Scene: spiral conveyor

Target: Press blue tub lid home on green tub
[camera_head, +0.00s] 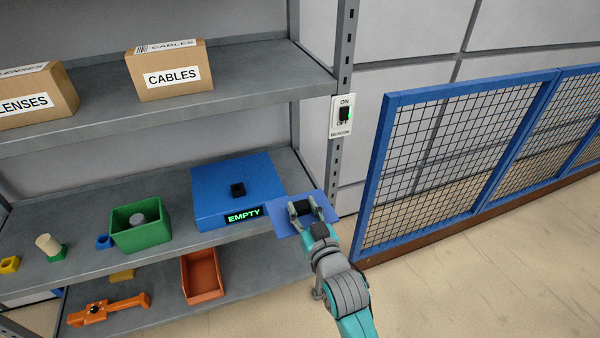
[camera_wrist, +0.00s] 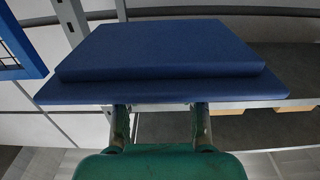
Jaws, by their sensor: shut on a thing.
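The blue tub lid (camera_head: 283,221) is a flat blue plate with a black knob on it. My gripper (camera_head: 304,206) is shut on that knob and holds the lid at the shelf's front right. The lid's stepped slab (camera_wrist: 160,52) fills the upper wrist view, with my gripper's fingers (camera_wrist: 160,110) below it. The green tub (camera_head: 150,238) stands on the lower shelf, to the left and apart from the lid. It is open at the top, with a grey round thing (camera_head: 137,219) inside.
A blue box (camera_head: 212,203) with a black knob and an "EMPTY" display stands between tub and lid. A small blue cup (camera_head: 103,241) is left of the tub. An orange bin (camera_head: 202,276) sits below. A shelf post (camera_head: 338,170) and blue mesh fence (camera_head: 384,170) stand right.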

